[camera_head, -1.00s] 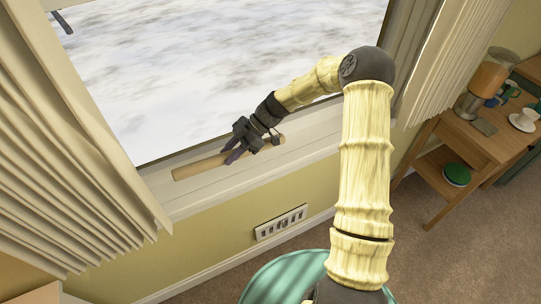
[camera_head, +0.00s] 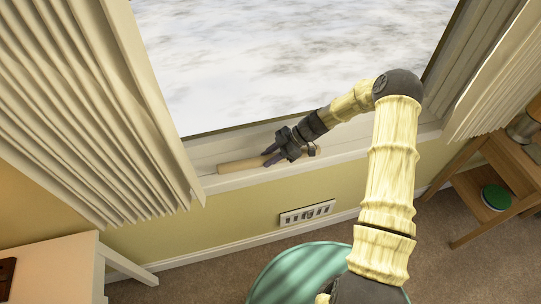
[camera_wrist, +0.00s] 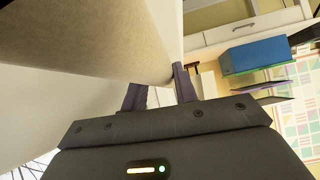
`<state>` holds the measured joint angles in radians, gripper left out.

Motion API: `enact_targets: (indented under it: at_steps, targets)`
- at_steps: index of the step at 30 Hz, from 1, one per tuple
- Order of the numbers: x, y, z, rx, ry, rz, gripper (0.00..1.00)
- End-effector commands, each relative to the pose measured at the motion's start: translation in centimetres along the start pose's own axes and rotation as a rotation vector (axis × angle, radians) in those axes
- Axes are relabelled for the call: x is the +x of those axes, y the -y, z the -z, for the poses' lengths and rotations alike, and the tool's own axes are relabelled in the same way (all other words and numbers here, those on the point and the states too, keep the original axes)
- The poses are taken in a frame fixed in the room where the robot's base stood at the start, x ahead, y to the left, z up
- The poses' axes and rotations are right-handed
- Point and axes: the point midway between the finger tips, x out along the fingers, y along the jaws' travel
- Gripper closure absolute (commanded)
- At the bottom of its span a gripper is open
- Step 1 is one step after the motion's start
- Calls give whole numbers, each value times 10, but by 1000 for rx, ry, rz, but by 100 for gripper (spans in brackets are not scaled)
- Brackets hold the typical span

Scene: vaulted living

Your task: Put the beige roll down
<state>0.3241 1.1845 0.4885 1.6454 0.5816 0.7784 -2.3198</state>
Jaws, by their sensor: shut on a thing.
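The beige roll (camera_head: 236,165) is a long, plain cylinder lying lengthwise along the white windowsill (camera_head: 232,181) in the head view. I cannot tell whether it touches the sill or hangs just above it. My gripper (camera_head: 270,157) is shut on the roll near its middle, with dark purple-grey fingers around it. In the wrist view the roll (camera_wrist: 95,38) fills the upper left, large and close, and runs past the fingers of my gripper (camera_wrist: 160,88). My gripper hides part of the roll.
Pleated curtains (camera_head: 125,110) hang left of the window, and more hang at the right. A wall socket panel (camera_head: 307,213) is below the sill. A teal round surface (camera_head: 300,272) stands in front. A wooden shelf table (camera_head: 490,180) is at right, a white table (camera_head: 50,265) at lower left.

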Motion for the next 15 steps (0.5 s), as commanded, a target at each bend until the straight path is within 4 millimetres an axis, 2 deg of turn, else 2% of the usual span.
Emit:
enact_targets:
  at_steps: [7, 8, 9, 11, 15]
  targets:
    - [2, 0, -6, 4, 1, -2, 99]
    - [1, 0, -7, 4, 1, -2, 69]
    - [1, 0, -7, 5, 1, -3, 62]
    - [1, 0, -7, 5, 1, -3, 50]
    - [1, 0, -6, 2, 1, -2, 49]
